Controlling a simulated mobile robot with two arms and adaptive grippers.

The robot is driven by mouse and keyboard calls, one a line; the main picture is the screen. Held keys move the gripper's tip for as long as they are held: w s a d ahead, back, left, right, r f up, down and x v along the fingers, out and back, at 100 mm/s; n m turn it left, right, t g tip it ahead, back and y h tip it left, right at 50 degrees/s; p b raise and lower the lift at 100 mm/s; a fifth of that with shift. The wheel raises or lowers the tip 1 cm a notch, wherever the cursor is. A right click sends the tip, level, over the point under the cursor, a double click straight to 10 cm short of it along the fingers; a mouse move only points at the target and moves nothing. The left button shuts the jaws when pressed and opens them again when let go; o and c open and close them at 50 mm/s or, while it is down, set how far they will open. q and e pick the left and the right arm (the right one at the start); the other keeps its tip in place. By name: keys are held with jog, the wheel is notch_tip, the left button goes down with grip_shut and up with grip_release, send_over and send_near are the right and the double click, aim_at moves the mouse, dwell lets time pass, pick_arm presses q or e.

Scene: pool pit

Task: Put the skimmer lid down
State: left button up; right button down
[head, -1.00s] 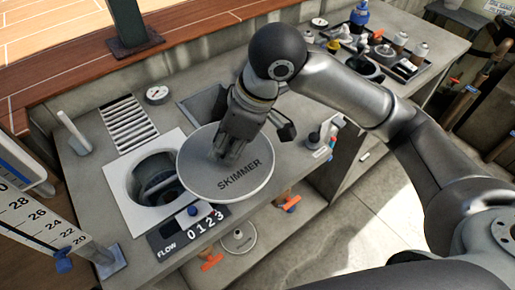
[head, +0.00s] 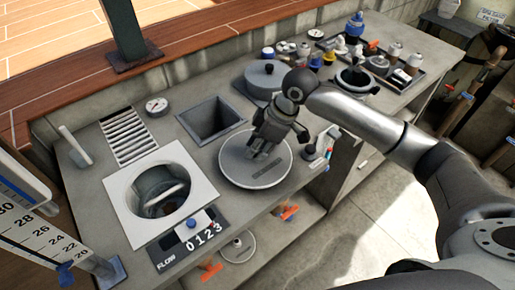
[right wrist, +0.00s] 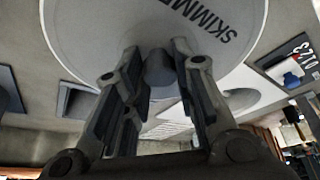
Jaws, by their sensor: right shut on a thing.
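The skimmer lid (head: 238,174) is a round light grey disc with dark lettering. My right gripper (head: 262,152) is over its middle, pointing down. In the right wrist view the lid (right wrist: 100,45) shows the letters SKIMM, and its grey knob (right wrist: 160,68) is between the two fingers. The lid is level, over the counter (head: 232,215) to the right of the skimmer opening; I cannot tell whether it touches the counter. The white square plate (head: 122,180) has its round opening (head: 160,192) uncovered, with a pale part inside. My left gripper is not in view.
A square recess (head: 212,120) lies behind the lid, and a grey round pot (head: 272,78) stands beyond it. A small dark-topped item and bottles (head: 318,150) stand close on the right. The flow number plate (head: 190,242) is at the front edge.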

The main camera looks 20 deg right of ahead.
jog(key=shift+f, duration=0.75)
jog(key=c, duration=1.2)
grip_release()
jog(key=shift+f, duration=0.1)
jog(key=v, duration=1.2)
jog(key=shift+s+b, duration=0.1)
jog(key=shift+b, duration=0.3)
jog(key=shift+s, duration=0.1)
